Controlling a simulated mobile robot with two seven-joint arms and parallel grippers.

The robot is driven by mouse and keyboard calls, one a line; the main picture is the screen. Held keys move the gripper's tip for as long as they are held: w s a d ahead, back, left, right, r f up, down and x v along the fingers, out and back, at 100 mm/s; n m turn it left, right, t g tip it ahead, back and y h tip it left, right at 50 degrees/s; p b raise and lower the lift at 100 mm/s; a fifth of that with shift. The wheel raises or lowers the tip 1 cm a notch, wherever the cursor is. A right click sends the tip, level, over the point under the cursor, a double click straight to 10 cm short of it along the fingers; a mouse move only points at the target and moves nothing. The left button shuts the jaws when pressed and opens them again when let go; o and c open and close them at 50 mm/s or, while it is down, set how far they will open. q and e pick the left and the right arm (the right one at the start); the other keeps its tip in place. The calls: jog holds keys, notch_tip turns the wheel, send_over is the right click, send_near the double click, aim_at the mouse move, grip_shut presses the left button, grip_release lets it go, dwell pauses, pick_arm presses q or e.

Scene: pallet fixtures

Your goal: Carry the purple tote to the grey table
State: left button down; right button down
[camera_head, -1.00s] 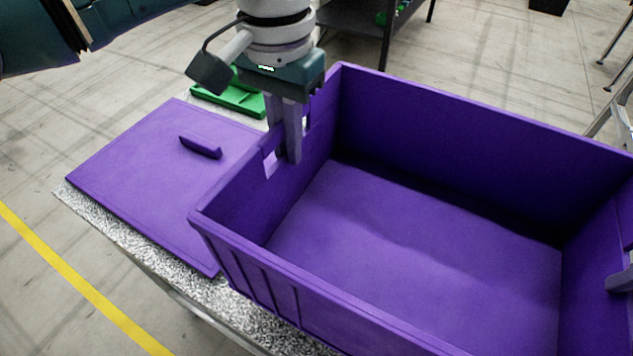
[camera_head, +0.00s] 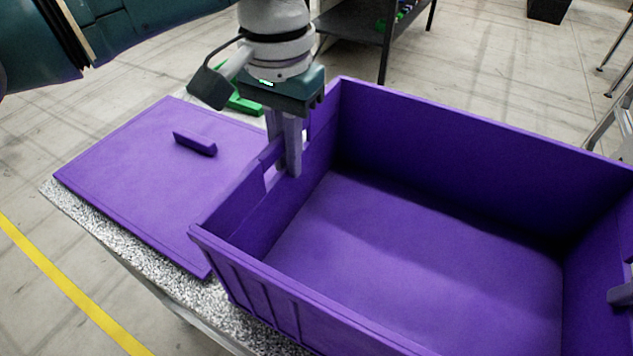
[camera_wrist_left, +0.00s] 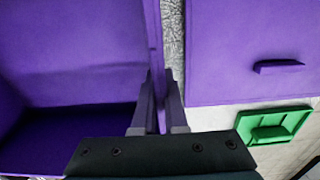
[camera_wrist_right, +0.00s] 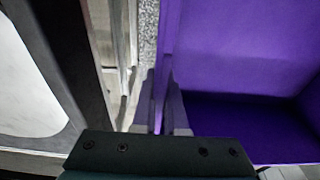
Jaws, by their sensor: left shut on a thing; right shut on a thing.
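The purple tote (camera_head: 430,250) is open-topped and looks empty inside. It fills the right half of the head view, above a speckled table top. My left gripper (camera_head: 288,165) is shut on the tote's left end wall at the handle slot, one finger inside; the left wrist view shows the fingers (camera_wrist_left: 160,110) on both sides of the wall. My right gripper (camera_wrist_right: 167,110) is shut on the opposite end wall, seen in the right wrist view; only a fingertip shows at the head view's right edge. I cannot make out which table is the grey one.
A purple lid (camera_head: 150,190) with a bar handle lies on the speckled table (camera_head: 120,240), left of the tote. A green piece (camera_head: 243,103) lies behind it. A dark shelf (camera_head: 370,35) stands at the back. A yellow line (camera_head: 70,290) crosses the open floor at left.

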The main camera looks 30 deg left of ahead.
pick_arm(q)
jog(key=shift+f+b, duration=0.3)
jog(key=shift+f, duration=0.25)
pick_arm(e)
jog(key=shift+f, duration=0.5)
pick_arm(q)
jog(key=c, duration=1.3)
grip_release()
jog(key=shift+r, duration=0.2)
pick_arm(e)
jog(key=c, duration=1.3)
grip_release()
jog(key=shift+r, duration=0.2)
pick_arm(q)
jog(key=o, duration=0.3)
pick_arm(e)
jog(key=o, duration=0.3)
